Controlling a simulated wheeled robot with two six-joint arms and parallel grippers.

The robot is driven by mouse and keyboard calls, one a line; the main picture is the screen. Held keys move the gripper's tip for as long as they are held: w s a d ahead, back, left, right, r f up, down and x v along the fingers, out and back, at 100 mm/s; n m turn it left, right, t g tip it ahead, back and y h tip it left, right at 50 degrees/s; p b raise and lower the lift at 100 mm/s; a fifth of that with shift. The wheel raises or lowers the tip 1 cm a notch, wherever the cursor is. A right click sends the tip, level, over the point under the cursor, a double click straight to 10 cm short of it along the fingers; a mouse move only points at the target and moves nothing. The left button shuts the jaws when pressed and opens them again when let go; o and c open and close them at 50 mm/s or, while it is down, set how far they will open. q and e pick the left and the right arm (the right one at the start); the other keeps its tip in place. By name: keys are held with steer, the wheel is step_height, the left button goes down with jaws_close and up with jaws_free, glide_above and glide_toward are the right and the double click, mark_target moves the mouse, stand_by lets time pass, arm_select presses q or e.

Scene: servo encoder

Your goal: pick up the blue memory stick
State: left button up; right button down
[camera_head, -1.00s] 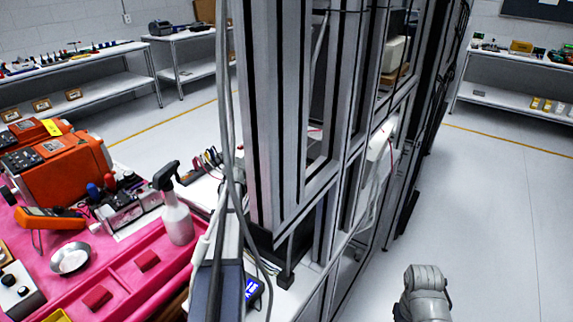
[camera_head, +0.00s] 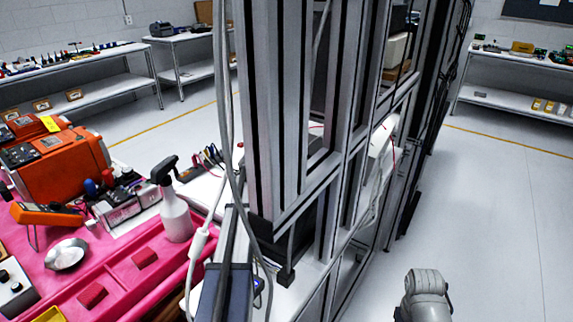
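I cannot make out the blue memory stick in the head view. A small blue part (camera_head: 91,187) stands among the tools on the pink bench, but it looks like a knob or handle and is too small to identify. Neither gripper is in view. Only a grey rounded link of my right arm shows at the bottom right, over the floor.
The pink bench (camera_head: 120,275) at left holds an orange case (camera_head: 60,165), an orange meter (camera_head: 45,214), a metal dish (camera_head: 66,254) and a spray bottle (camera_head: 175,215). A metal frame (camera_head: 275,110) with hanging cables fills the centre. Floor at right is clear.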

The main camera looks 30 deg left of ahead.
arm_select(q)
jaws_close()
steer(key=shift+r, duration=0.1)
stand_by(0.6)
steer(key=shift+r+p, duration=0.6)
steer(key=shift+p, duration=0.15)
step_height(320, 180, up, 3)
steer(key=p, duration=0.3)
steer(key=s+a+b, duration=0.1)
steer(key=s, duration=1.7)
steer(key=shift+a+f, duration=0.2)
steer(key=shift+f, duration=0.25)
